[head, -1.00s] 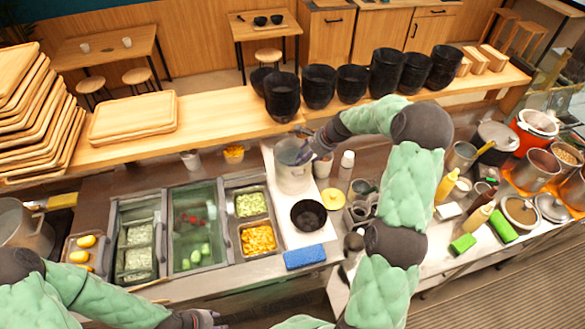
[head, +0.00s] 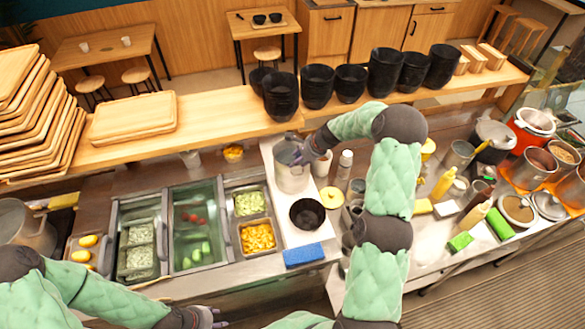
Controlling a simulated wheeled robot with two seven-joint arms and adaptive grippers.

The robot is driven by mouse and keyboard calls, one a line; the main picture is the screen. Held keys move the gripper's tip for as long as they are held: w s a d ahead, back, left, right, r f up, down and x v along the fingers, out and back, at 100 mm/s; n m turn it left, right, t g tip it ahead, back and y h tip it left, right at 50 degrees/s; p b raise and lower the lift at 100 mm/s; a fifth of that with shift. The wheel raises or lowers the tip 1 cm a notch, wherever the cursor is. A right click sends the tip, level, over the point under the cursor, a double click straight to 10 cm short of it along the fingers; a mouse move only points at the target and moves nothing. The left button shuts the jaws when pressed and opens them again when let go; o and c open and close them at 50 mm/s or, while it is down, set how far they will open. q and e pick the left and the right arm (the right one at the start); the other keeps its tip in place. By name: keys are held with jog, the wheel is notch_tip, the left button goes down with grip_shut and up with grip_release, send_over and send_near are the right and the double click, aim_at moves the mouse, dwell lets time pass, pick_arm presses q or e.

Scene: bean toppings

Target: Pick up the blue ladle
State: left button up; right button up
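I cannot make out a blue ladle clearly in the head view. A tall grey metal pot (head: 291,178) stands on the white board behind the black bowl. My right gripper (head: 304,153) is at the pot's upper right rim, pointing down and left. Its fingers are small and dark there, and I cannot tell whether they hold anything. Part of the pot's mouth is hidden by them. My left gripper (head: 212,317) is low at the bottom edge, in front of the counter, far from the pot. Its fingers look apart and empty.
A black bowl (head: 307,214), a blue sponge (head: 304,256) and a yellow lid (head: 332,197) are close to the pot. Topping trays (head: 257,236) lie to the left. The wooden shelf (head: 215,112) with black bowls runs behind. Bottles and pots crowd the right.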

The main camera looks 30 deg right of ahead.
grip_shut()
notch_tip(320, 180, up, 18)
jog(key=b, duration=0.2)
dwell(0.7)
dwell(0.3)
